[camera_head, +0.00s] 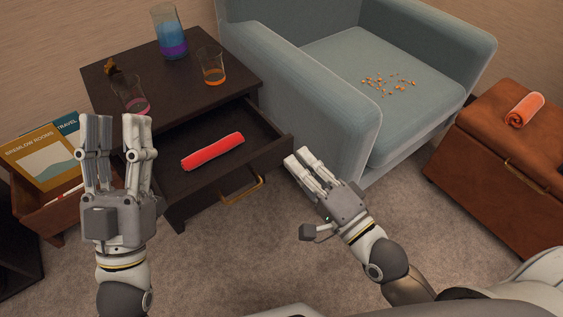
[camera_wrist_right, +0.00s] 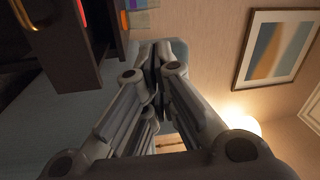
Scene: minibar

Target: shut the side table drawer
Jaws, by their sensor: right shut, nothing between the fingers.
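The dark wood side table (camera_head: 200,95) has its drawer (camera_head: 278,140) pulled open toward me. A rolled red cloth (camera_head: 212,151) lies inside, and a brass handle (camera_head: 243,191) is on the drawer front. My right gripper (camera_head: 297,160) is shut and empty, just right of the drawer front's right end; I cannot tell whether it touches. In the right wrist view its fingers (camera_wrist_right: 158,62) are together, with the drawer front (camera_wrist_right: 58,45) at upper left. My left gripper (camera_head: 117,122) is open and empty, in front of the table's left side, partly hiding it.
A blue-purple carafe (camera_head: 169,35) and glasses (camera_head: 211,66) stand on the tabletop. A blue-grey armchair (camera_head: 345,110), crumbs on its seat, stands right of the drawer. A brown ottoman (camera_head: 500,160) holds an orange rolled cloth (camera_head: 525,109). Books (camera_head: 40,155) are at left. Carpet lies in front.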

